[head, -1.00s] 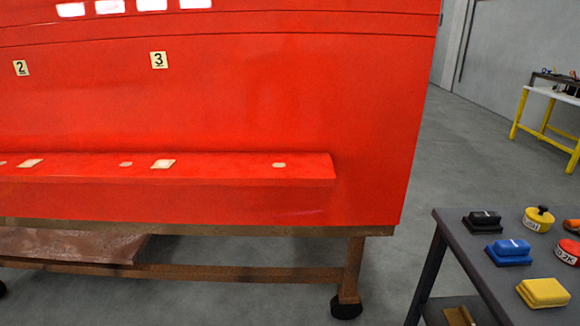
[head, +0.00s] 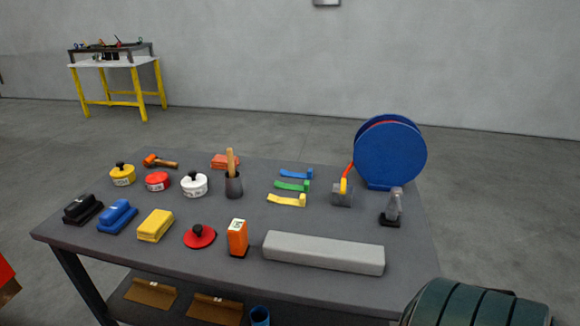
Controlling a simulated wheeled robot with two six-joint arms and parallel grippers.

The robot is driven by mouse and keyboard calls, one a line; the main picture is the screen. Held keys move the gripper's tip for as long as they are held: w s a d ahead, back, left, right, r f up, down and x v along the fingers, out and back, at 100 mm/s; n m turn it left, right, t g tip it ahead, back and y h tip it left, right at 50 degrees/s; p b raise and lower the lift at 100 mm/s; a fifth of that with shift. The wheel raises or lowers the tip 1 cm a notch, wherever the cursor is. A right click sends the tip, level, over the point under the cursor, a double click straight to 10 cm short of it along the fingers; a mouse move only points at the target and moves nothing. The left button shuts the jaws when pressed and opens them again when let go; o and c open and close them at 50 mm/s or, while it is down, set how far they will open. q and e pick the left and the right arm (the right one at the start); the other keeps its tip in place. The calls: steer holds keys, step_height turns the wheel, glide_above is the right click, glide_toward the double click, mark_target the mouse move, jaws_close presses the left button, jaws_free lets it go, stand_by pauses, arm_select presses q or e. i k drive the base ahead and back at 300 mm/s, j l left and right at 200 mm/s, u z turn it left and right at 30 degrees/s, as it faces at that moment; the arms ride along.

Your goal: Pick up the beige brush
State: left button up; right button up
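Neither of my grippers shows in the head view. No object on the table is clearly a beige brush. A tan wooden handle (head: 230,160) stands upright in a dark grey cup (head: 234,186) in the middle of the table; its lower end is hidden in the cup, so I cannot tell if it is a brush. Two flat tan-brown pieces, a left one (head: 151,293) and a right one (head: 214,308), lie on the shelf under the tabletop; I cannot tell what they are.
The dark table (head: 330,285) holds several coloured blocks and tins, a long grey bar (head: 323,253) at the front and a blue reel (head: 390,152) at the back right. A dark green ribbed object (head: 475,303) is at the bottom right.

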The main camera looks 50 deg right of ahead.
mark_target(230, 153)
steer(key=z, duration=1.1)
